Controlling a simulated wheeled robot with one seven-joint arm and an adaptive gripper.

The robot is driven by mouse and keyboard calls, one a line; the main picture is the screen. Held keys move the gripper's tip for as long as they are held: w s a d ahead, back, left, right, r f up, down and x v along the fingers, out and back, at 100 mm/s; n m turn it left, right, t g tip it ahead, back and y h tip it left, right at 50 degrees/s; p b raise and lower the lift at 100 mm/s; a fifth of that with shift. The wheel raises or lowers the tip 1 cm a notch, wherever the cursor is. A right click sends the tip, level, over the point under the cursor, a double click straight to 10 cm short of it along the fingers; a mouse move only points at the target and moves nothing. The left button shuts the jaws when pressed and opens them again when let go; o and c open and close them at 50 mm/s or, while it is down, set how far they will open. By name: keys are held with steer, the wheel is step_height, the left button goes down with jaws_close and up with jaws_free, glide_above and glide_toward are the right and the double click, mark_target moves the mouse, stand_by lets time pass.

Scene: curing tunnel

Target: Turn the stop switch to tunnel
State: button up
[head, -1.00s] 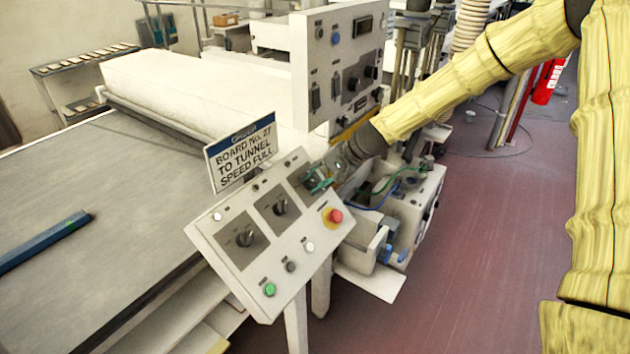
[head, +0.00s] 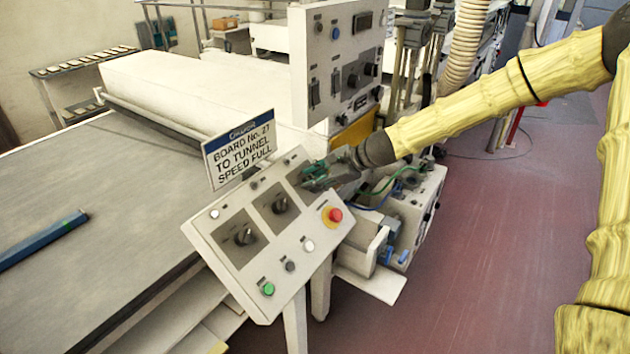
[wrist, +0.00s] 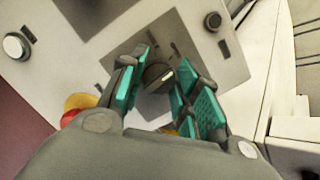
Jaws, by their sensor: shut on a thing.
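The sloped white control panel (head: 232,278) carries three dark square plates in a row with rotary switches. The near switch (head: 244,236) and the middle switch (head: 281,205) are uncovered. My gripper (head: 312,174) is at the far right plate and hides its switch in the head view. In the wrist view, my gripper (wrist: 160,66) has its green-padded fingers on either side of that dark rotary switch (wrist: 157,77), shut on it. The switch has a pale pointer line. I cannot read the labels, so its set position is unclear.
A sign (head: 240,150) behind the panel reads "BOARD No. 27 TO TUNNEL SPEED FULL". A red button (head: 335,215) on yellow sits just below my gripper. A taller control box (head: 325,55) stands behind. Open floor (head: 480,260) lies to the right.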

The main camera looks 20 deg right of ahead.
steer(key=m, duration=0.1)
steer(key=m+b, duration=0.1)
steer(key=m, duration=0.1)
steer(key=shift+f+m+t, duration=0.2)
steer(key=shift+m+t, duration=0.1)
steer(key=shift+t, duration=0.1)
steer(key=shift+r+m+b, duration=0.1)
steer(key=shift+m+b, duration=0.5)
steer(key=shift+m, duration=0.6)
steer(key=shift+t, duration=0.3)
steer(key=o, duration=1)
steer(key=shift+s+d+r, duration=0.1)
steer(key=shift+r, duration=0.1)
steer(key=v, duration=1.1)
steer(key=shift+s+d+r, duration=0.15)
steer(key=shift+r, duration=0.1)
steer(key=shift+f, duration=0.1)
